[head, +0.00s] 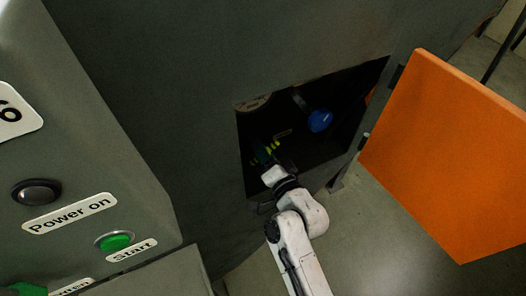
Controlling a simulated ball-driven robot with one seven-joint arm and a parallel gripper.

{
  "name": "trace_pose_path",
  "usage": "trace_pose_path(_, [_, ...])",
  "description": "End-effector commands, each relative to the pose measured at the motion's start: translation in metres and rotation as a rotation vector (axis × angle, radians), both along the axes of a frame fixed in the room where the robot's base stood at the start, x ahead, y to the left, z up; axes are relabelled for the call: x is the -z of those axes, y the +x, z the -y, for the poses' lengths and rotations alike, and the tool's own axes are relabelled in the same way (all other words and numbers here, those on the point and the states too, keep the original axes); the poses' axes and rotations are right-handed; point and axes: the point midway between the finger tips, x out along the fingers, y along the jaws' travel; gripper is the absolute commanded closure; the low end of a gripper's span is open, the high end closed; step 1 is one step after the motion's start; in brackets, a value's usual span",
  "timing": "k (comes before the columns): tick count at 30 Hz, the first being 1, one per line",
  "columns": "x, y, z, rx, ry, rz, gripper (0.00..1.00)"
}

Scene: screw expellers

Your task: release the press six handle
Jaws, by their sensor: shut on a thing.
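Press six stands as a large dark grey machine (200,90), with a sign reading 6 (14,112) on the panel at left. Its recess is open in the middle of the head view. My gripper (264,152) reaches into the left part of this dark recess, at the end of my white arm. Green and yellow parts show at its tip. It is shut on the press six handle, which is small, dark and mostly hidden at the jaws. A blue round knob (320,121) on a short stem sits in the recess, right of my gripper and apart from it.
An orange door (447,150) stands swung open at the right of the recess. Grey floor (375,235) lies clear below the door.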

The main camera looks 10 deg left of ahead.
Motion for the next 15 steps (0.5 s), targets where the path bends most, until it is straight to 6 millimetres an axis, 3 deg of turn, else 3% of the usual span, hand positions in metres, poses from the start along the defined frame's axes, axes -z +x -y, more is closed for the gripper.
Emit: trace_pose_path(15, [0.0056, 0.0, 0.0002, -0.001, -0.384, 0.262, 1.0])
